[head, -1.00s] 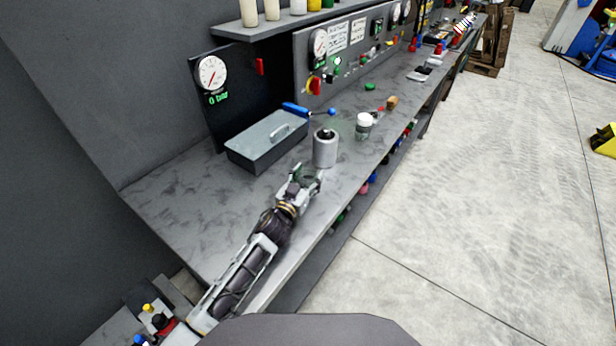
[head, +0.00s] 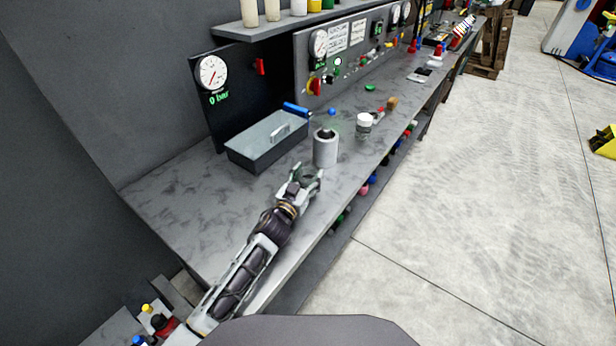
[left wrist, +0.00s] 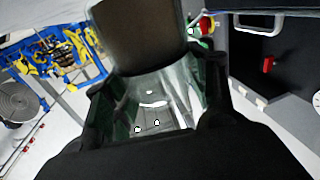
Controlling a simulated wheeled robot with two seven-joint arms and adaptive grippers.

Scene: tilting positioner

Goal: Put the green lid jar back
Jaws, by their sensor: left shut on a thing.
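My left gripper (head: 308,178) is over the near part of the grey bench (head: 190,190). It is shut on a clear, green-tinted thing (left wrist: 150,95), which seems to be the green lid jar. The fingers hide most of it, and I cannot make out its lid. In the left wrist view, my left gripper (left wrist: 155,125) shows dark fingers on both sides of it. A grey cylinder (head: 325,150) with a dark top stands just beyond the gripper. My right gripper is not in view.
A white-lidded jar (head: 364,128) stands to the right and further back. A small flat green thing (head: 370,88) lies behind it. A gauge panel (head: 228,110) rises at the back. The near left bench top is clear.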

